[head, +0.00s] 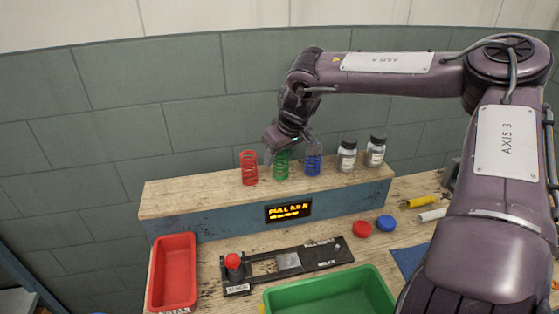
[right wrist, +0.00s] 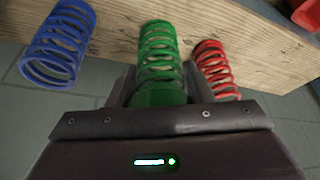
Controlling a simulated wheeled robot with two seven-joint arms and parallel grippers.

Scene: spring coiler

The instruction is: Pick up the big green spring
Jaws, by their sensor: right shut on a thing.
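The big green spring (head: 282,166) stands upright on the wooden shelf, between a red spring (head: 249,168) and a blue spring (head: 313,160). My right gripper (head: 280,153) reaches down to the green spring from above and is shut on it. In the right wrist view the green spring (right wrist: 158,55) runs up from between the fingers of my right gripper (right wrist: 158,88), with the blue spring (right wrist: 60,45) to its left and the red spring (right wrist: 215,68) to its right. My left gripper is not in view.
Two glass jars (head: 347,156) stand on the shelf (head: 205,193) right of the springs. Below are a red tray (head: 173,272), a black device with a red knob (head: 233,262), a green tray (head: 330,290), and red and blue caps (head: 361,229). The shelf's left end is clear.

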